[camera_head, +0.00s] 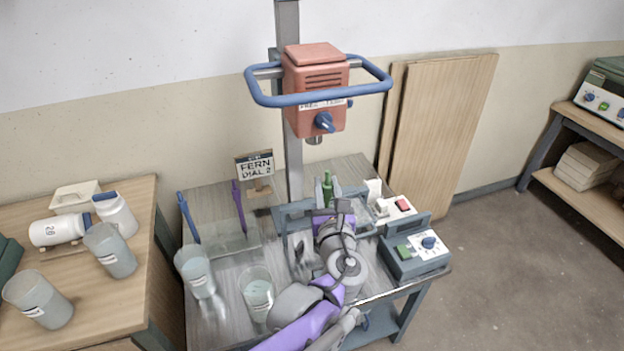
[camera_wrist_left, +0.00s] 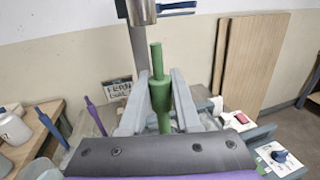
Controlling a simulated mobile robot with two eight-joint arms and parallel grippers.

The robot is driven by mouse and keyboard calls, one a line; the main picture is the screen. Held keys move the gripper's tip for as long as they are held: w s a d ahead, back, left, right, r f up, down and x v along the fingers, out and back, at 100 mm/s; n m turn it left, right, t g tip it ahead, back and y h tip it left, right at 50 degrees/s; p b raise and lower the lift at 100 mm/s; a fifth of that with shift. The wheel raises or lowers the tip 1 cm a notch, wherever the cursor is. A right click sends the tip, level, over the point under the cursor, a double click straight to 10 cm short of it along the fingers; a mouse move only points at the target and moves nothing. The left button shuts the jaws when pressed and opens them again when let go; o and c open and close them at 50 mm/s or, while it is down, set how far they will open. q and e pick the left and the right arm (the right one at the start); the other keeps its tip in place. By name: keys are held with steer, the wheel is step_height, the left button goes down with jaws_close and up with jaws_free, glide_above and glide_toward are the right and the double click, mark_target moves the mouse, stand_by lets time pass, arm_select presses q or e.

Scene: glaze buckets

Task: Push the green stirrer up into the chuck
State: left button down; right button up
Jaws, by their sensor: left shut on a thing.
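The green stirrer (camera_head: 327,188) stands roughly upright in my left gripper (camera_head: 328,192), beneath the red mixer head (camera_head: 315,90). In the left wrist view the stirrer (camera_wrist_left: 160,90) sits between the two grey fingers (camera_wrist_left: 162,100), which are shut on it. Its thin top end points up, free. The chuck (camera_head: 314,140) hangs under the mixer head, above the stirrer and apart from it; the chuck (camera_wrist_left: 140,10) also shows at the top of the left wrist view. The stirrer's lower end is hidden in the head view. My right gripper is not in view.
A blue guard bar (camera_head: 318,98) rings the mixer head. A blue stirrer (camera_head: 188,216) and a purple stirrer (camera_head: 239,206) stand at the left. Two buckets (camera_head: 195,270) (camera_head: 257,292) stand at the front left. A control box (camera_head: 415,255) sits at the right.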

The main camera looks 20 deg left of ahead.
arm_select(q)
steer(key=shift+d, duration=0.4)
steer(key=w+a, duration=0.6)
steer(key=w, duration=0.3)
steer(key=shift+a, duration=0.1)
stand_by(2.9)
